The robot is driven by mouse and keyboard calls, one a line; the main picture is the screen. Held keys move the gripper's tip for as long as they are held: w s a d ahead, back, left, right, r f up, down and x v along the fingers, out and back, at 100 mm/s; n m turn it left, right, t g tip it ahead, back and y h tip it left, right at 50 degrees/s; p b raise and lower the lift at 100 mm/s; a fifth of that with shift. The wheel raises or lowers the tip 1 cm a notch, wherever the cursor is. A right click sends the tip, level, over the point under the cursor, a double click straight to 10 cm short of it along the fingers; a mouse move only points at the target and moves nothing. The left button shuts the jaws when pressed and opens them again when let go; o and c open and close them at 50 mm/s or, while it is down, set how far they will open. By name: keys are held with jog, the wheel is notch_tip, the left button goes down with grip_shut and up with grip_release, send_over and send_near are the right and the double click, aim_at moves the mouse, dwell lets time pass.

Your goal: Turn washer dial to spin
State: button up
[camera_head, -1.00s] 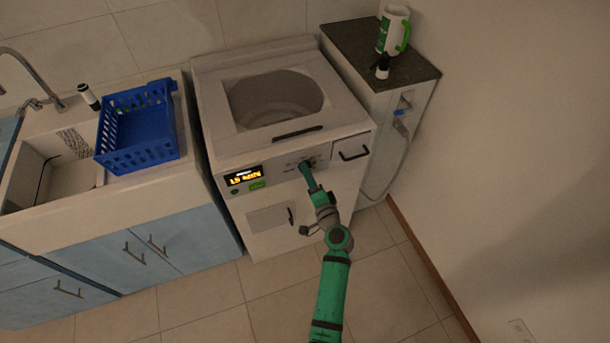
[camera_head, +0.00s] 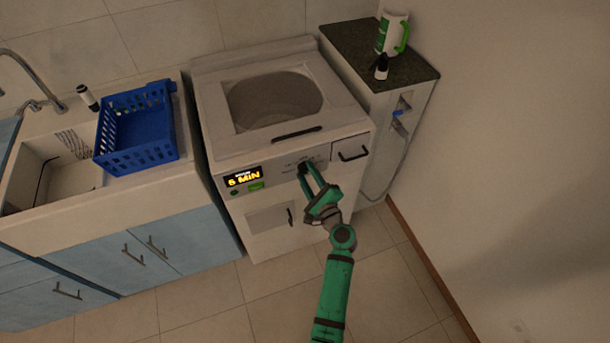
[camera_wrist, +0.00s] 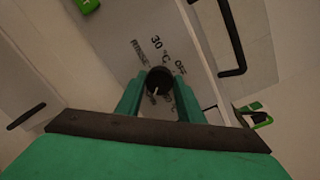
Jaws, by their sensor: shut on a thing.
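The white washer (camera_head: 212,105) stands in the middle of the head view with its lid area facing up. Its display (camera_head: 243,178) shows yellow text that looks like "5 MIN" or "6 MIN". The dial (camera_wrist: 159,80) is a small black knob with a white pointer mark, which points toward the bottom of the wrist picture. Labels around it include "30°C", "OFF" and "RINSE"; others are partly hidden. My gripper (camera_head: 308,169) is at the washer's front panel, shut on the dial, with one finger on each side. In the head view the fingers hide the dial.
A blue basket (camera_head: 137,128) sits on the counter left of the washer, by the sink (camera_head: 45,170). A dark-topped cabinet (camera_head: 350,45) stands right of the washer, bearing a white and green container (camera_head: 391,33) and a small bottle (camera_head: 381,67). The floor in front is clear.

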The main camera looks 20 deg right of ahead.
jog(key=shift+m, duration=0.8)
jog(key=o, duration=1.1)
jog(key=shift+c, duration=0.2)
jog(key=shift+d, duration=0.1)
jog(key=s, duration=1)
jog(key=shift+s+d+r, duration=0.15)
jog(key=shift+s+d, duration=0.2)
jog(key=shift+d, duration=0.05)
